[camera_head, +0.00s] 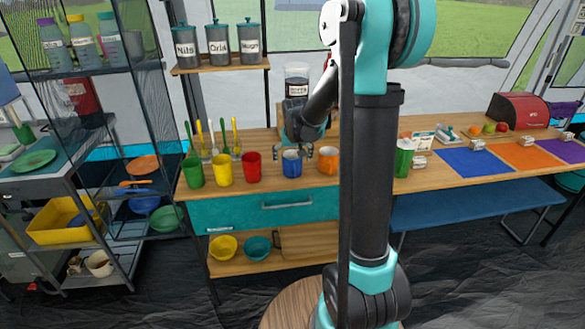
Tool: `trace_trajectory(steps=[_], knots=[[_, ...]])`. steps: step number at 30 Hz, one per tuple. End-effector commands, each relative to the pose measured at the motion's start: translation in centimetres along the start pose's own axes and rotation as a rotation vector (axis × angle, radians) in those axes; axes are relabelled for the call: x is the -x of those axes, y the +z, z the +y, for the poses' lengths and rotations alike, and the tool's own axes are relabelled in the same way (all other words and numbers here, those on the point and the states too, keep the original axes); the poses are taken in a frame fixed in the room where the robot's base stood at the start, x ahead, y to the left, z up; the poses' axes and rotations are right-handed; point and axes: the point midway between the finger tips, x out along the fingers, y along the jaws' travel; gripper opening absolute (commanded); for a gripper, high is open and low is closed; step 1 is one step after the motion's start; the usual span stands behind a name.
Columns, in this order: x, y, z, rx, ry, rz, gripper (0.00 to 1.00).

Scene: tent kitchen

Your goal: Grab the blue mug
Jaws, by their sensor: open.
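The blue mug (292,166) stands upright on the wooden counter (270,177), near its front edge. An orange mug (328,160) stands just to its right and a red cup (252,166) to its left. My gripper (296,152) is open and points down right at the top of the blue mug. Its fingers are small and dark here, and I cannot tell whether they touch the mug or sit around its rim. My arm's thick upright link hides part of the counter right of the orange mug.
A yellow cup (223,169) and a green cup (193,172) stand farther left. A green tumbler (404,158) stands right of my arm. Upright utensils (213,137) stand behind the cups. Blue (468,161) and orange (530,153) mats lie at the right. A teal drawer (260,207) is below the counter.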

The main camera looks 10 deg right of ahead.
Motion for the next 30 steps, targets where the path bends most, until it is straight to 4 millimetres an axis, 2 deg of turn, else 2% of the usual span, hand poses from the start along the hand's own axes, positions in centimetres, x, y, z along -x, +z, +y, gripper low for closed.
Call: trace_trajectory(steps=[4, 17, 30], knots=[[0.02, 0.00, 0.00, 0.000, 0.000, 0.000, 0.90], [0.03, 0.00, -0.01, 0.000, 0.000, 0.000, 0.37], [0.77, -0.32, -0.01, 0.000, 0.000, 0.000, 0.35]])
